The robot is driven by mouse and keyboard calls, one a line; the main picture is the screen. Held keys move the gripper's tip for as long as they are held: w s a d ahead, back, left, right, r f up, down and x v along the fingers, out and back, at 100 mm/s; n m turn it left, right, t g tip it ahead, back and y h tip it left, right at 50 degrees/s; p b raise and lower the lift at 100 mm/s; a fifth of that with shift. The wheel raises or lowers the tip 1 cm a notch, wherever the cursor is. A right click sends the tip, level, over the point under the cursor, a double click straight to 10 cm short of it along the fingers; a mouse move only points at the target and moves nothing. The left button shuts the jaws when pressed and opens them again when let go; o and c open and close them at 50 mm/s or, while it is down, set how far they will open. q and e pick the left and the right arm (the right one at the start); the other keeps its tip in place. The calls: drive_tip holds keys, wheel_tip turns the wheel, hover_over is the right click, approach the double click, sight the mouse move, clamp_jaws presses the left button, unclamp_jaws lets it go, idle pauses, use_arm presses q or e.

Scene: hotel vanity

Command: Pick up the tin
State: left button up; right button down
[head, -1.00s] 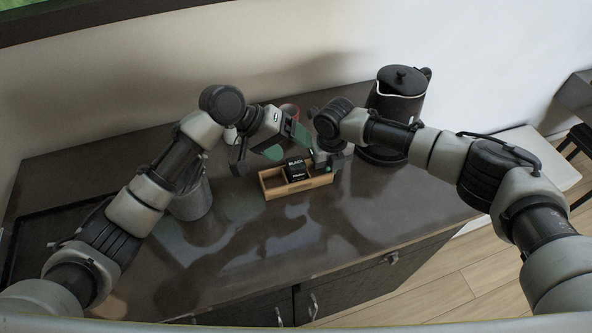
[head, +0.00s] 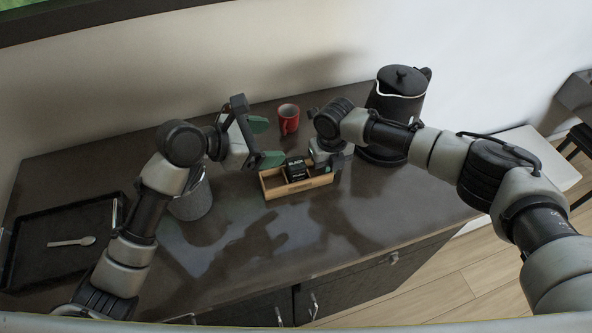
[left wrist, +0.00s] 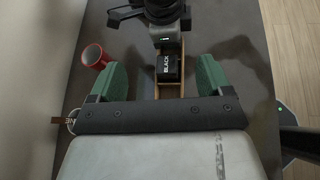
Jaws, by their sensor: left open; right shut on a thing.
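No object is plainly marked as a tin. A grey cylindrical container (head: 192,201) stands upright on the counter, partly behind my left arm. A black box labelled BLACK (head: 295,170) sits in a small wooden caddy (head: 298,188); it also shows in the left wrist view (left wrist: 167,68). My left gripper (head: 266,142) is open and empty, above and behind the caddy's left side. In the left wrist view, its green fingers (left wrist: 163,76) appear either side of the box. My right gripper (head: 331,164) is shut at the caddy's right end, seemingly on its wall; the contact is hidden.
A red mug (head: 289,119) stands behind the caddy. A black kettle (head: 398,95) stands at the back right, behind my right arm. A black tray (head: 45,262) with a spoon (head: 72,242) lies at the left. The front middle of the dark counter (head: 290,240) is clear.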

use_arm(q)
drive_tip(key=n, duration=0.2)
approach(294, 164)
drive_tip(key=x, duration=0.9)
drive_tip(key=shift+w+d+f, duration=0.2)
drive_tip(key=shift+d+f, duration=0.05)
drive_tip(key=shift+d, duration=0.05)
drive_tip(key=shift+c, duration=0.3)
drive_tip(key=c, duration=1)
wheel_tip(294, 164, up, 10)
drive_tip(key=shift+r, duration=0.1)
drive_tip(key=shift+c, duration=0.2)
